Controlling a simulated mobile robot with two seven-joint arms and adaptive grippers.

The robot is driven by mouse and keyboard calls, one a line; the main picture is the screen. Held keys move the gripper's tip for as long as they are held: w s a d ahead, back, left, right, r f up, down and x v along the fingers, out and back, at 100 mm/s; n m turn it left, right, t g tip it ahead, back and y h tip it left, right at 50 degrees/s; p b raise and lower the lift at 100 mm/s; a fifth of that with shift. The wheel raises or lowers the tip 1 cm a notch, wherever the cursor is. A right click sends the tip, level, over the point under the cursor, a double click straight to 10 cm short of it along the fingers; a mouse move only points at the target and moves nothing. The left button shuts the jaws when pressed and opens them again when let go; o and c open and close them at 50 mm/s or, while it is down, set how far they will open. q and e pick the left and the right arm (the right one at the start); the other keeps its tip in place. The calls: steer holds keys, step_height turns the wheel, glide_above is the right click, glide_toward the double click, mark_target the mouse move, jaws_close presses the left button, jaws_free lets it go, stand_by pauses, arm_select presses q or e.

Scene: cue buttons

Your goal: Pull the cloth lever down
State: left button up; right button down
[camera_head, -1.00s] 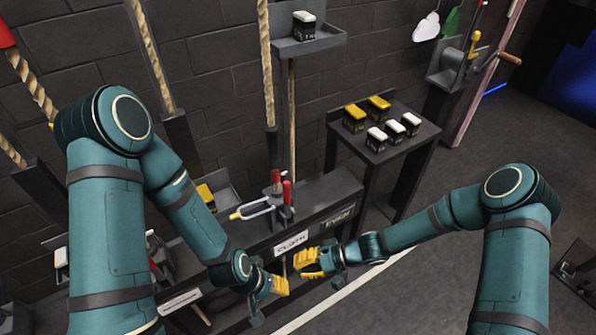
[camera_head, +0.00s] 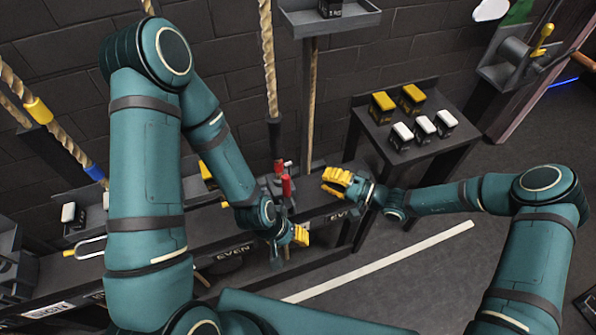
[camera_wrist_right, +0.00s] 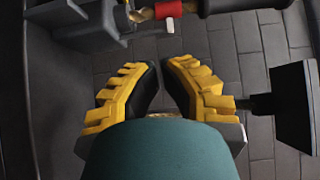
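A lever with a red handle (camera_head: 287,186) stands upright on the dark bench, left of my right gripper. A red part (camera_wrist_right: 168,9) also shows at the top of the right wrist view. I cannot tell for certain which lever is the cloth one, as no cloth label is readable now. My right gripper (camera_head: 335,181) is over the bench, right of the red handle and apart from it. In the right wrist view its yellow fingers (camera_wrist_right: 160,75) are spread with nothing between them. My left gripper (camera_head: 289,240) is low in front of the bench; its finger opening is unclear.
A dark side table (camera_head: 447,143) with yellow and white-topped boxes stands at the right. A thick rope (camera_head: 268,60) hangs behind the red handle. A U-shaped handle (camera_head: 90,247) is at the far left. The floor (camera_head: 420,275) at the right front is clear.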

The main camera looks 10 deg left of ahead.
mark_target(287, 194)
steer(key=shift+s, duration=0.1)
steer(key=shift+a, duration=0.1)
steer(key=a, duration=0.9)
steer(key=shift+s+a, duration=0.15)
steer(key=shift+s, duration=0.75)
steer(key=shift+d+b, duration=0.25)
steer(key=shift+b, duration=0.05)
